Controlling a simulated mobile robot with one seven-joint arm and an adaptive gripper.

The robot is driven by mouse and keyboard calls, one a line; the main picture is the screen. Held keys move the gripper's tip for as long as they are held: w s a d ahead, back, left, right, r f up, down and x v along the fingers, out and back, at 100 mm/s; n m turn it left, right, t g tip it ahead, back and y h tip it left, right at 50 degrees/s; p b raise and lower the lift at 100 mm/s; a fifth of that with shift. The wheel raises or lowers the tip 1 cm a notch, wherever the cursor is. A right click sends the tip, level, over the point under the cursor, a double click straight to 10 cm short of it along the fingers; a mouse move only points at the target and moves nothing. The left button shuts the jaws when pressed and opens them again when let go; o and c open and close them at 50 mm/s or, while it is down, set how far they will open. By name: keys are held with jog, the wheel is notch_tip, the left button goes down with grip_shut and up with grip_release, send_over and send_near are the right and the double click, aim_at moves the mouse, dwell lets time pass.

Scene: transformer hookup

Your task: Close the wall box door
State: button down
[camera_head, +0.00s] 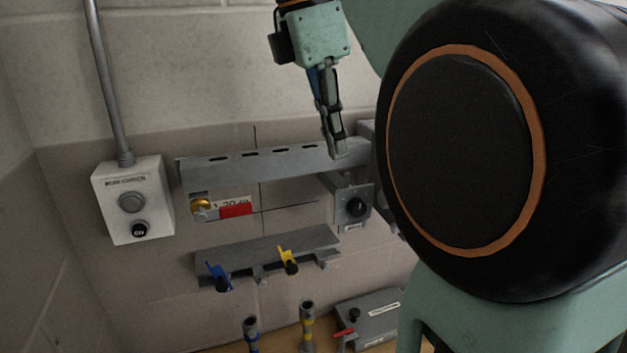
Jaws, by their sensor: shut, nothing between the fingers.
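A long grey metal housing (270,161) with slots along its top is on the wall in the middle. Beneath its top I see a brass fitting (200,208), a label and a red block (236,210). At its right end is a small grey panel with a black round knob (356,207); I cannot tell whether this panel is the wall box door. My gripper (338,148) is shut and empty, pointing down at the right end of the housing top. Whether it touches the metal is unclear. My arm hides what lies to the right.
A white control box (133,200) with a conduit (107,80) is on the left wall. Below the housing, a grey shelf (265,251) holds blue and yellow clips. Tools (307,328) and a grey case (370,318) are on the wooden surface at the bottom.

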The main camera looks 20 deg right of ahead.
jog(key=d+f, duration=0.6)
jog(key=f, duration=0.2)
jog(key=shift+s+f+b, duration=0.15)
jog(key=shift+f+b, duration=0.15)
jog(key=shift+d, duration=0.1)
